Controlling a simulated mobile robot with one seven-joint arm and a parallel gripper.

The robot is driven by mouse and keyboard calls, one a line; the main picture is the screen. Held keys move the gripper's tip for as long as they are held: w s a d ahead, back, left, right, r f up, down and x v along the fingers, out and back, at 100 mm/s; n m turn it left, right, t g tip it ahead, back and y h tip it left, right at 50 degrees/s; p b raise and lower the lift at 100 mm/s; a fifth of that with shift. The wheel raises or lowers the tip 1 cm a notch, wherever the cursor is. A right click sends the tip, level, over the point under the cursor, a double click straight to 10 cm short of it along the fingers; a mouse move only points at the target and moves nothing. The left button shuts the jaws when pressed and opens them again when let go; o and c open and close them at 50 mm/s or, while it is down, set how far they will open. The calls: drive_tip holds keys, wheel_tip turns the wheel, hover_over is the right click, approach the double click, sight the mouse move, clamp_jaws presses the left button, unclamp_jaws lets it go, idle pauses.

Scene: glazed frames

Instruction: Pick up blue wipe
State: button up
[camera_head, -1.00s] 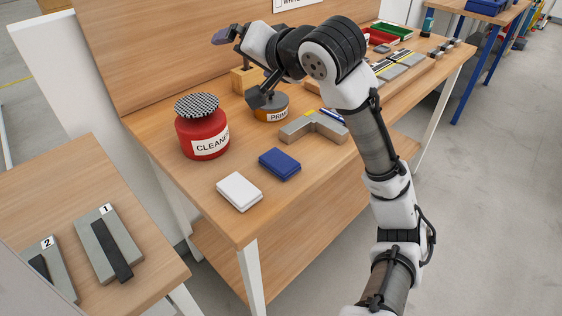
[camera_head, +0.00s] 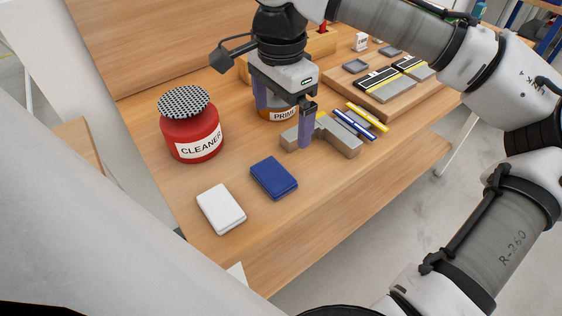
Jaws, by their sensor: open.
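The blue wipe (camera_head: 273,177) is a folded dark blue pad lying flat on the wooden bench, right of a white wipe (camera_head: 221,208). My gripper (camera_head: 283,126) points down above the bench, behind the blue wipe and apart from it. Its two purple-grey fingers are spread and nothing shows between them but the primer tin behind. The blue wipe is fully in view.
A red cleaner can (camera_head: 191,130) stands at the left. A primer tin (camera_head: 277,113) and a grey angled metal block (camera_head: 335,137) are close to my fingers. The bench front is clear.

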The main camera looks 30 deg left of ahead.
sight(281, 170)
drive_tip(key=f, duration=0.4)
drive_tip(key=f+p, duration=0.1)
drive_tip(key=f, duration=0.7)
drive_tip(key=shift+s+d+f, duration=0.15)
drive_tip(key=shift+s+f, duration=0.1)
drive_tip(key=shift+s, duration=0.1)
drive_tip(key=c, duration=0.9)
drive_tip(key=shift+r, duration=0.1)
wheel_tip(281, 170, up, 20)
drive_tip(key=shift+b, duration=0.35)
